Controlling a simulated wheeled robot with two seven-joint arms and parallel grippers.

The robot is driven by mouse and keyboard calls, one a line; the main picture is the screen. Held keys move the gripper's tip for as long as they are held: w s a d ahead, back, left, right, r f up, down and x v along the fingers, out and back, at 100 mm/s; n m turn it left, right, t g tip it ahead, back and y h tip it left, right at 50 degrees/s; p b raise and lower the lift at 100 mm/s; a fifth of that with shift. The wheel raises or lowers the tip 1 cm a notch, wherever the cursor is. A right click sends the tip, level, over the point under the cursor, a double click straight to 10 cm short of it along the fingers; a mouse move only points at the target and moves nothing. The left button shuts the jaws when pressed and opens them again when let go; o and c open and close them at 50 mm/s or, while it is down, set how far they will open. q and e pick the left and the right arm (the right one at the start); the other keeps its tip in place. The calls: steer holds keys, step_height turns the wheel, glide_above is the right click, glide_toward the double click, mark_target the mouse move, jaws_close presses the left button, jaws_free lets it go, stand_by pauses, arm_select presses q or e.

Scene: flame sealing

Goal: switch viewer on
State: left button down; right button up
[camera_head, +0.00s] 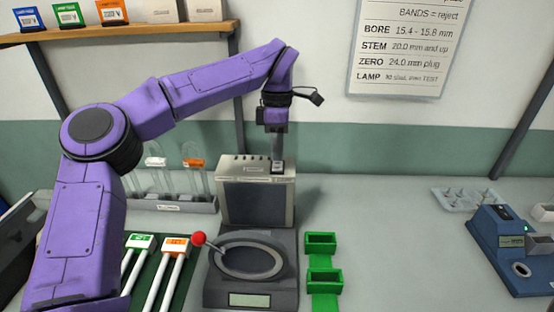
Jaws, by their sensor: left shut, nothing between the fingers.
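The viewer (258,204) stands near the middle of the bench, a grey box with a dark screen that looks unlit. Its base has a dark ring, a lever with a red ball at the left and a small pale display (250,300). My left gripper (277,167) points straight down at the right end of the viewer's top edge, by a small dark switch-like part. Its fingers are shut and empty. They hide part of the top edge, and I cannot tell whether they touch it. My right gripper does not show.
Glass tubes stand in a grey rack (172,204) left of the viewer. Tools with green and orange labels lie on a dark green mat (150,270). Green trays (322,243) lie right of the viewer. A blue device (505,240) stands far right. The bench between is clear.

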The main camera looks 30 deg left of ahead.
mark_target(277, 166)
arm_select(q)
steer(key=shift+s+d+f, duration=0.1)
steer(key=shift+f, duration=1.1)
